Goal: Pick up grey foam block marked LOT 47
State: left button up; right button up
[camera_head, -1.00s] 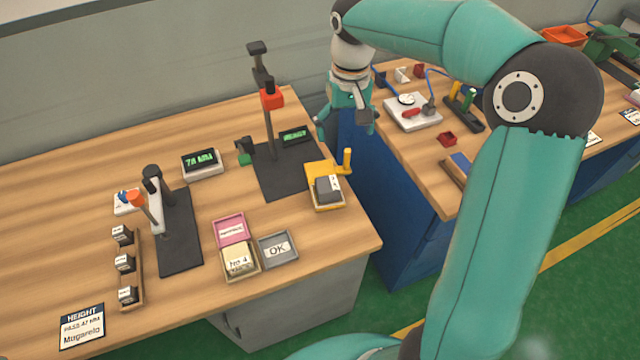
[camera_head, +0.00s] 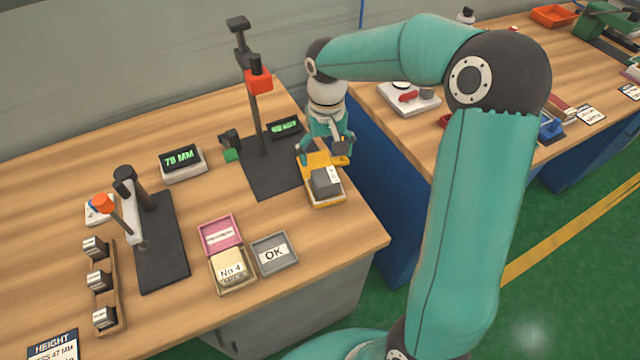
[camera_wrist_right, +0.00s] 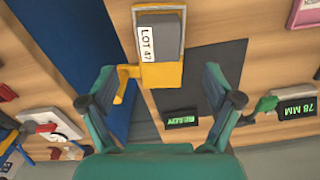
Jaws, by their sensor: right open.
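The grey foam block (camera_head: 325,182) rests on a yellow stand (camera_head: 323,201) near the right edge of the left bench. In the right wrist view the block (camera_wrist_right: 167,37) shows a white label reading LOT 47, and the yellow stand (camera_wrist_right: 163,75) has a post at one side. My right gripper (camera_head: 325,156) is just behind the block, over the stand's far end. In the right wrist view the gripper (camera_wrist_right: 158,88) is open and empty, its fingers on either side of the stand's line and apart from the block. My left gripper is not in view.
A black plate with a tall post (camera_head: 262,115) stands just left of the stand. An OK tray (camera_head: 274,254), a pink tray (camera_head: 220,232) and a No 4 tray (camera_head: 231,271) sit in front. A gap separates the bench from the blue cabinet (camera_head: 385,205) at right.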

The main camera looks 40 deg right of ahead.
aim_at(324, 175)
notch_tip(324, 175, down, 9)
jog(key=shift+w+f+p, duration=0.1)
jog(key=shift+p, duration=0.4)
jog(key=c, duration=1.1)
jog(key=shift+c, duration=0.2)
